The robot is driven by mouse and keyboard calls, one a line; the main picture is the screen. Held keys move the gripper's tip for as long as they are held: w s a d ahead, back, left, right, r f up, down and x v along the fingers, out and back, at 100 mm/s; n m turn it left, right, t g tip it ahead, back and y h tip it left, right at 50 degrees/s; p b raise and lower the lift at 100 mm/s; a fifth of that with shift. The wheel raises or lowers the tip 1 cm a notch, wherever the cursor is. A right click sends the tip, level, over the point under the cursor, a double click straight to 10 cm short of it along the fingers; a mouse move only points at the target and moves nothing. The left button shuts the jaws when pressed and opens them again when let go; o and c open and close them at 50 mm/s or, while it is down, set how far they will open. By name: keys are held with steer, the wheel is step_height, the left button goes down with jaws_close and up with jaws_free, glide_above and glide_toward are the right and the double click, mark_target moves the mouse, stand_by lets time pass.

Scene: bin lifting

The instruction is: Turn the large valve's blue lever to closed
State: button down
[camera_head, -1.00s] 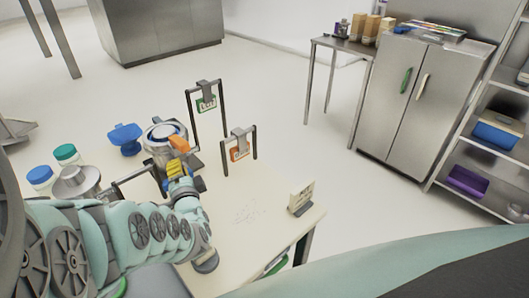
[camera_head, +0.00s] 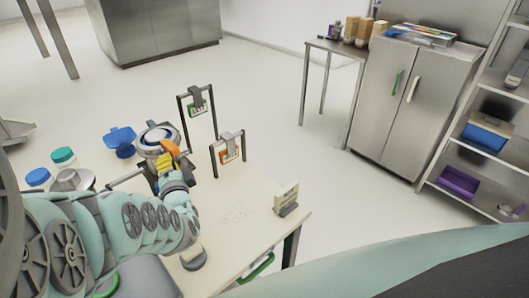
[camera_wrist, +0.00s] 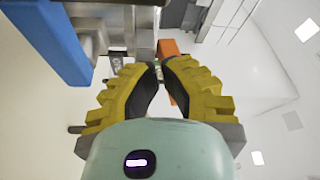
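The large valve (camera_head: 157,137) is a round metal body near the table's far edge. A broad blue piece, seemingly its blue lever (camera_head: 120,139), sticks out on its left. In the wrist view the blue lever (camera_wrist: 48,38) is a thick bar at upper left, apart from my fingers. My gripper (camera_head: 166,158) is at the valve's near side, by an orange piece (camera_head: 171,148). In the wrist view the yellow fingertips of my gripper (camera_wrist: 158,65) nearly meet. The orange piece (camera_wrist: 171,48) shows beyond and between them; whether they touch it is unclear.
Two hanging tags, green-edged (camera_head: 198,107) and orange-edged (camera_head: 230,154), stand on black frames right of the valve. Blue-lidded (camera_head: 38,177) and teal-lidded (camera_head: 63,155) jars are on the left. A small sign (camera_head: 287,197) stands at the right. The table (camera_head: 240,205) is clear between.

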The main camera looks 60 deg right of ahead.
steer(key=s+a+f, duration=0.2)
steer(key=s+f, duration=0.1)
steer(key=s, duration=0.4)
steer(key=shift+s+f+b, duration=0.15)
steer(key=shift+s+b, duration=0.2)
steer(key=shift+b, duration=0.1)
steer(key=shift+s, duration=0.1)
